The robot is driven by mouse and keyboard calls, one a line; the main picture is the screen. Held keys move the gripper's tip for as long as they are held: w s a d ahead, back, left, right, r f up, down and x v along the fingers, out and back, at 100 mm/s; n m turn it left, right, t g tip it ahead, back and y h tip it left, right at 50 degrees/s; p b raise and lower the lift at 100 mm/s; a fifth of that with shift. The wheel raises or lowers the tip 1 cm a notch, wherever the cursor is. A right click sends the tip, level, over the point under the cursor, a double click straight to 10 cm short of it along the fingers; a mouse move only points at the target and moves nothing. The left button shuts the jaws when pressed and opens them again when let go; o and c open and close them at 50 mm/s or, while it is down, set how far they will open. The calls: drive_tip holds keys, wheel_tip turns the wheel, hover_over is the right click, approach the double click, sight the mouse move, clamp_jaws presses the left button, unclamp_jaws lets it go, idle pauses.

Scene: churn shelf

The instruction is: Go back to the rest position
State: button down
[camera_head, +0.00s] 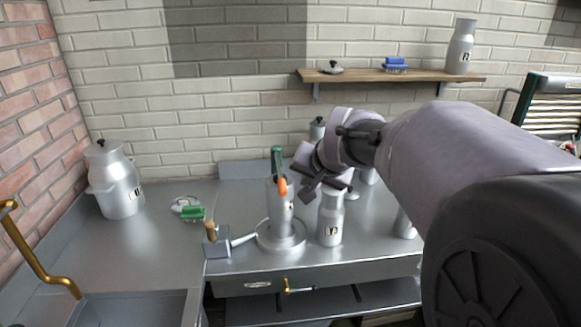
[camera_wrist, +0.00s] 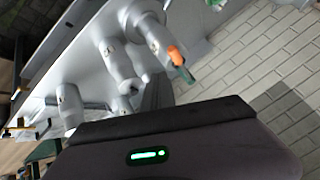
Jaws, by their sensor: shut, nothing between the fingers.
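My gripper (camera_head: 310,188) hangs at the end of my arm over the middle of the metal worktop, beside the upper part of a silver stand with a green top and an orange tip (camera_head: 281,205). Its fingers are shut with nothing between them. In the wrist view the dark fingers (camera_wrist: 157,92) point toward the worktop. A labelled silver bottle (camera_head: 330,220) stands upright on the worktop below my gripper. I cannot tell whether my gripper touches anything. My arm hides part of the worktop's right side.
A large silver can (camera_head: 116,182) stands at the left by the brick wall. A green-handled brush (camera_head: 192,212) lies near it. A wooden shelf (camera_head: 420,76) on the wall bears a blue brush (camera_head: 396,64) and a silver bottle (camera_head: 461,47). A sink (camera_head: 130,305) is at front left.

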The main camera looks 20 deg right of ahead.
drive_tip(key=shift+s+a+r, duration=0.1)
drive_tip(key=shift+s+r, duration=0.1)
drive_tip(key=shift+s, duration=0.55)
